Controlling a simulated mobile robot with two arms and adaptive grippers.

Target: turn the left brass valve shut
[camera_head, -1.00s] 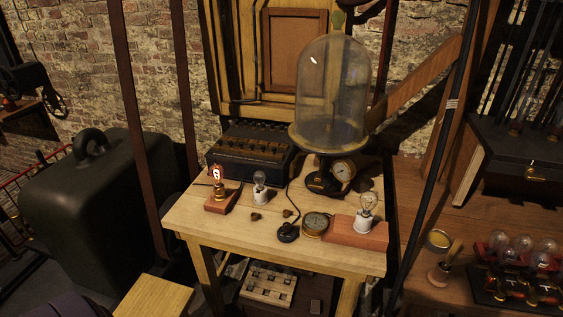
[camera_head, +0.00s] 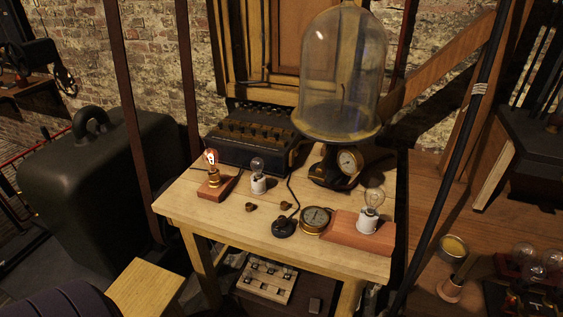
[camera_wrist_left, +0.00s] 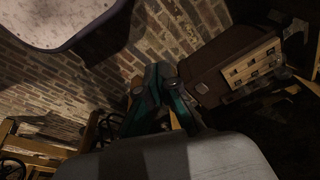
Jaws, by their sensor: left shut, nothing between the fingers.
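I cannot make out for certain a left brass valve in either view. Two small brownish knobs, a left one (camera_head: 251,207) and a right one (camera_head: 286,205), lie on the wooden table in the head view, too small to identify. My left gripper (camera_wrist_left: 160,72) shows only in the left wrist view, its dark and teal fingers shut and empty. Brick wall and a brown case (camera_wrist_left: 205,85) lie beyond it, with no valve between the fingers. My right gripper is in neither view.
The table (camera_head: 190,225) holds a glass bell jar (camera_head: 342,75) with a gauge, several bulbs and a round brass dial (camera_head: 315,217). A dark case (camera_head: 95,180) stands left and a wooden stool (camera_head: 147,288) in front. A black pole (camera_head: 450,160) rises at right.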

